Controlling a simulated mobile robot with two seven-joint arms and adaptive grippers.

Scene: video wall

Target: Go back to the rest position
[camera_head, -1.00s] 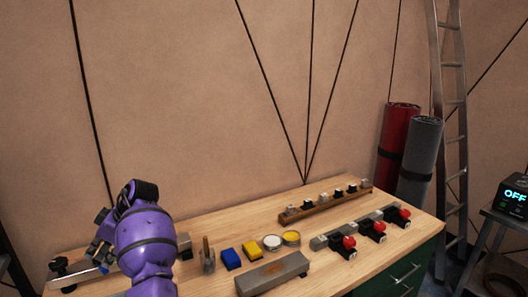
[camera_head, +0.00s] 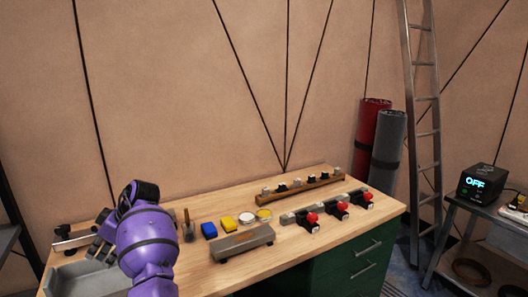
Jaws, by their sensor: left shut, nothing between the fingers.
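My left arm is purple and comes up from the bottom left of the head view. Its dark gripper (camera_head: 99,253) is shut and empty, above the left end of the wooden workbench (camera_head: 225,195). A grey tray (camera_head: 72,279) lies beneath and beside it, partly hidden by my arm. My right gripper is not in view.
A ladder (camera_head: 421,110) and a device reading OFF (camera_head: 480,182) stand at right.

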